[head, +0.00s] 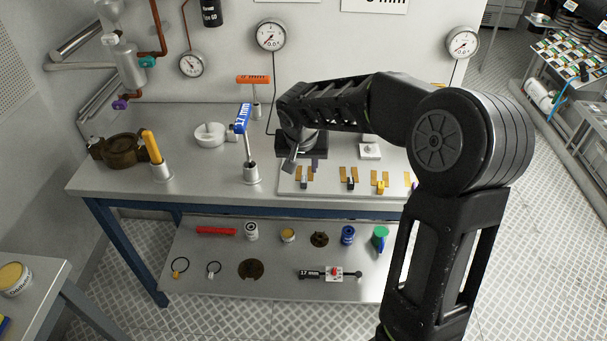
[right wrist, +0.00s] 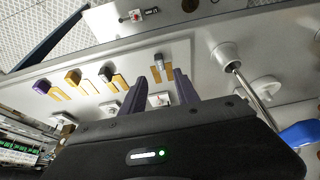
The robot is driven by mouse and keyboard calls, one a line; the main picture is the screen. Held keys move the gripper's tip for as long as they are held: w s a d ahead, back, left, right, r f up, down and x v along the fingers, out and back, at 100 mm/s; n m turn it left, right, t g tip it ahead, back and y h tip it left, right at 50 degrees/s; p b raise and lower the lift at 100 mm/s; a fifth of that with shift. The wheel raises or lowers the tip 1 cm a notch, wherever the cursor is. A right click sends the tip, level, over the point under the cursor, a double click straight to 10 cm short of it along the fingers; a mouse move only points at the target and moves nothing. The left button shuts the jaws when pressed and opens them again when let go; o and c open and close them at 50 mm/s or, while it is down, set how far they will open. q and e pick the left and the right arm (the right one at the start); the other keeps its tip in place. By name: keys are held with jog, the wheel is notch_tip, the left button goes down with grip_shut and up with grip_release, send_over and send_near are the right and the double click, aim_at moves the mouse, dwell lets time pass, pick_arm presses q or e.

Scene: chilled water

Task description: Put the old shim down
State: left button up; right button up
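My right gripper (right wrist: 169,68) reaches down over the pale plate (head: 327,189) on the bench. In the right wrist view its two dark fingers stand apart, with no part visibly pinched between them. A small grey block (right wrist: 160,60) sits at a pair of brass strips just beyond the fingertips; it also shows in the head view (head: 303,183). A black block (head: 351,183), a yellow block (head: 382,187) and a purple block (right wrist: 42,87) sit at other strip pairs. I cannot tell which piece is the old shim. My left gripper is out of view.
A blue-handled 17 mm tool (head: 242,119) stands in a holder left of the plate, close to my right gripper. An orange-handled tool (head: 253,79) stands behind it. A yellow-handled tool (head: 152,146) is farther left. The lower shelf (head: 206,256) holds several loose parts.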

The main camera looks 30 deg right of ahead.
jog(key=v, duration=0.4)
jog(key=shift+r, duration=0.1)
dwell(0.7)
jog(key=s+a+f+n+g+y, duration=0.1)
jog(key=s+a+f+n+y, duration=0.15)
jog(key=a+f, duration=0.8)
jog(key=s+a+f+n+g+y, duration=0.1)
jog(key=s+a+f+n+y, duration=0.15)
jog(key=a+f, duration=0.75)
jog(key=s+a+f, duration=0.3)
jog(key=s+f, duration=0.2)
jog(key=s, duration=0.1)
jog(key=s+a+f+y, duration=0.1)
jog(key=s+a+f, duration=0.2)
jog(key=s+f, duration=0.3)
jog(key=s+a+f+g+y, duration=0.1)
jog(key=s+a+f, duration=0.2)
jog(key=s+f, duration=0.2)
jog(key=shift+s+f+n, duration=0.2)
jog(key=shift+s+n, duration=0.1)
jog(key=shift+s, duration=0.7)
